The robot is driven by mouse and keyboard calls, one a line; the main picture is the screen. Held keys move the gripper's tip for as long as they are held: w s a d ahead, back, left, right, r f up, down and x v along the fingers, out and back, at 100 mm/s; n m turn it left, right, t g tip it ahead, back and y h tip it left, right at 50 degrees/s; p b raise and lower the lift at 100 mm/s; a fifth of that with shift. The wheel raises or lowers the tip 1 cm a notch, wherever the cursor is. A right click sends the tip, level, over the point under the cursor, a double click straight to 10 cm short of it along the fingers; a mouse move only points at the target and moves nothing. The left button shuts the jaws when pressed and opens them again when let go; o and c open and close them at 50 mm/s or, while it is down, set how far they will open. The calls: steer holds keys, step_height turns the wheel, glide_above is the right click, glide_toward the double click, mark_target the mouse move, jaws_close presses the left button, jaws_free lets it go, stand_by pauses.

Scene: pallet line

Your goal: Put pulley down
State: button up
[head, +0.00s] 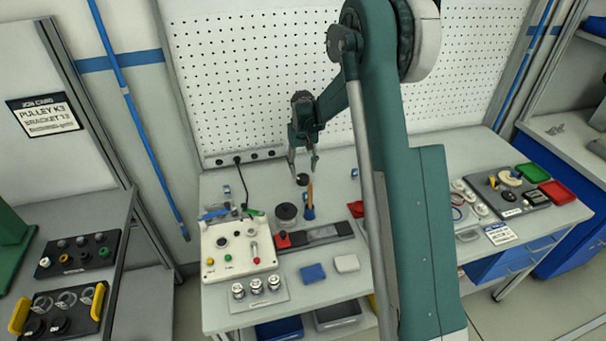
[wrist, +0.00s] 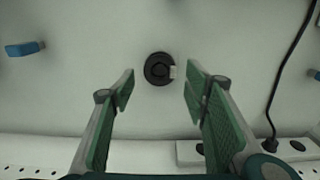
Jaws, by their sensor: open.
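A small black round part, which looks like the pulley (head: 302,179), sits on the grey bench near its back edge. In the wrist view the pulley (wrist: 158,68) shows as a dark disc with a raised centre and a small pale patch on its right side. My gripper (head: 303,168) is open and empty, just above the pulley and pointing down. In the wrist view its green-padded fingers (wrist: 159,82) stand wide apart on either side of the disc, with clear gaps.
A larger dark disc (head: 286,211) and an orange-handled tool in a blue holder (head: 309,212) stand in front. A white control box (head: 238,249) is at left. A black cable (wrist: 285,70) and socket strip (wrist: 190,152) lie near the pegboard.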

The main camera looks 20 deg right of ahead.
mark_target(303, 178)
step_height(303, 178, up, 8)
steer(key=shift+f, duration=0.15)
stand_by(0.4)
stand_by(0.4)
steer(key=s+a+r+t, duration=0.3)
steer(key=s+r, duration=1.7)
steer(key=s, duration=0.4)
steer(key=s+a+f+t, duration=0.1)
steer(key=s+t, duration=0.3)
steer(key=s, duration=2.1)
steer(key=shift+f, duration=0.4)
